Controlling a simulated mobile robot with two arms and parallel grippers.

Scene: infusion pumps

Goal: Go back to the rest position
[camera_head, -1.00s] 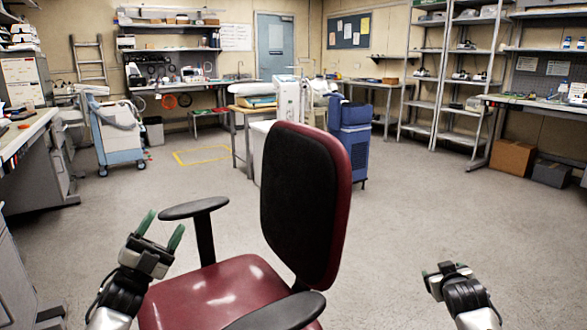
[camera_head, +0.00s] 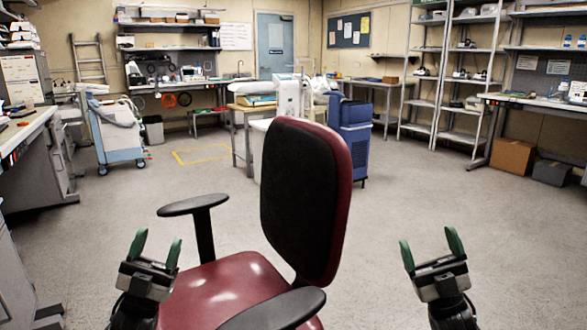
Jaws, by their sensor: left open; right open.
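My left gripper (camera_head: 155,250) is at the lower left, in front of the chair's seat and left armrest in the picture. Its two green fingertips point up and stand apart with nothing between them. My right gripper (camera_head: 431,250) is at the lower right, over open floor. Its green fingertips also point up, apart and empty. Both grippers are at about the same height in the picture.
A red office chair (camera_head: 338,190) with a black back stands close in front, between my grippers. A blue cart (camera_head: 350,140) and a workbench are behind it. A white wheeled unit (camera_head: 118,135) stands at the left. The floor at the right (camera_head: 460,200) is clear.

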